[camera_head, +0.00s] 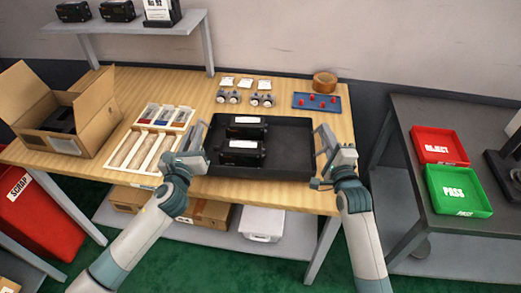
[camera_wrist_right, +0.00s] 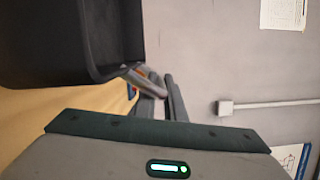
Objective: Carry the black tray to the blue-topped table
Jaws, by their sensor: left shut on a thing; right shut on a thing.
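The black tray (camera_head: 291,133) is at the front middle of the wooden table, with two black devices (camera_head: 246,128) in its left half. I cannot tell if it rests on the tabletop or hangs just above it. My left gripper (camera_head: 198,138) is shut on the tray's left side. My right gripper (camera_head: 324,142) is shut on its right side. In the right wrist view the tray's dark wall (camera_wrist_right: 118,40) fills the upper left, close to the fingers. No blue-topped table shows in either view.
A dark grey table (camera_head: 425,112) with red and green bins (camera_head: 458,190) stands at right.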

